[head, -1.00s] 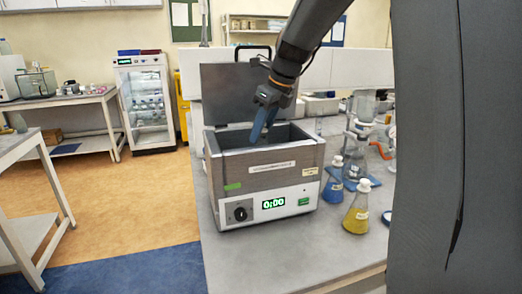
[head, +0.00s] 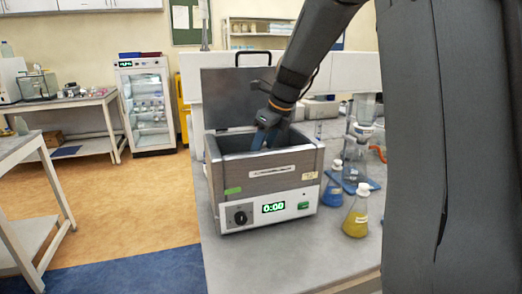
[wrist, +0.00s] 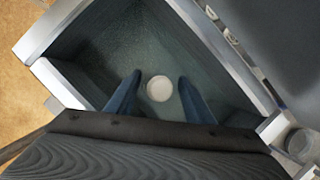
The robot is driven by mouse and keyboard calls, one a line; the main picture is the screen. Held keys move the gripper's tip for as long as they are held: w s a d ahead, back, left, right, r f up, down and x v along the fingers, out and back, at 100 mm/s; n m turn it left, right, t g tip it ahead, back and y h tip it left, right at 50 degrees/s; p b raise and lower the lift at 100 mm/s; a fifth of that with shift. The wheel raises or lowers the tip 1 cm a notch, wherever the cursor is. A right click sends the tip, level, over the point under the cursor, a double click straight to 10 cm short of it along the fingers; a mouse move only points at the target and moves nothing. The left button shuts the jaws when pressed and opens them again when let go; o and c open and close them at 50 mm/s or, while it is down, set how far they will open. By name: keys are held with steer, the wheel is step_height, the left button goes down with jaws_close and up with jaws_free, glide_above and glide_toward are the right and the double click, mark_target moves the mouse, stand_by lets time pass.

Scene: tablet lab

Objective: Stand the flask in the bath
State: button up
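The bath (head: 270,190) is a grey metal box with its lid raised, standing on the bench. My gripper (wrist: 160,76) reaches down into it; its fingers are partly hidden by the front wall in the head view. In the wrist view its two blue fingers are apart, with a visible gap on each side of a round white disc (wrist: 159,88). The disc resembles a flask stopper from above, but I cannot make out a flask body. A blue flask (head: 332,190) and a yellow flask (head: 356,218), both white-stoppered, stand on the bench right of the bath.
The raised lid (head: 235,98) stands at the back of the bath. Glassware on a stand (head: 362,140) is behind the flasks. The bench top (head: 275,262) in front of the bath is clear. The bath display (head: 273,208) reads 0:00.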

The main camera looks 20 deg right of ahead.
steer(key=b+v, duration=0.1)
steer(key=v, duration=1.1)
steer(key=shift+r+b, duration=0.15)
steer(key=shift+b, duration=0.25)
steer(key=shift+w, duration=0.1)
